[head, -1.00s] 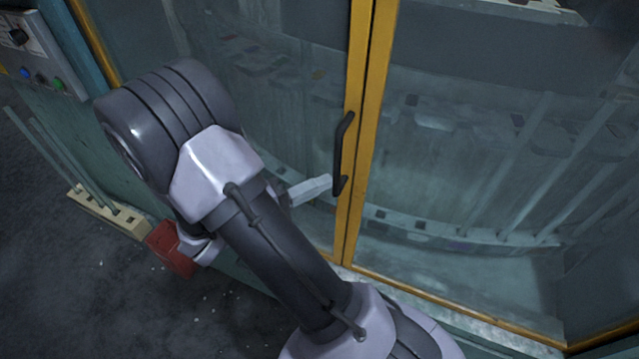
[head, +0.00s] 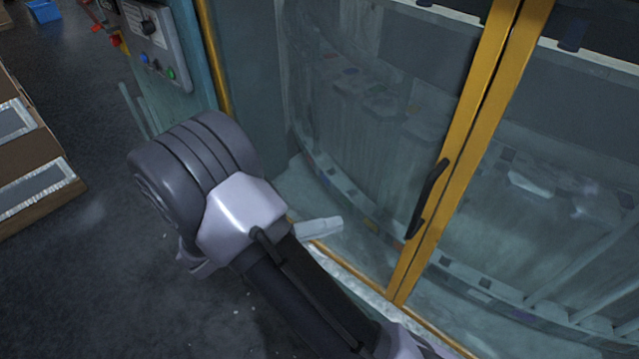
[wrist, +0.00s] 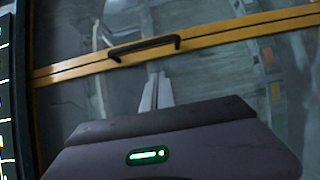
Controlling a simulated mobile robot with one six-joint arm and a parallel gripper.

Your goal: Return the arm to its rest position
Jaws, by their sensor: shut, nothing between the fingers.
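My arm reaches across the lower middle of the head view, bent at a dark elbow joint. My gripper (wrist: 155,92) shows in the wrist view as two pale fingers lying together, shut and empty. In the head view a pale finger part (head: 320,228) sticks out from behind my arm, and the rest of the gripper is hidden. The fingers point toward the glass doors and the black door handle (head: 427,199). The handle also shows in the wrist view (wrist: 145,45), beyond the fingertips and apart from them.
A glass-fronted cabinet with yellow door frames (head: 460,150) stands close in front and to the right; its doors look shut. A control box (head: 150,40) with buttons is at upper left. Brown boxes (head: 30,150) stand at the far left. Dark floor (head: 90,260) lies open at lower left.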

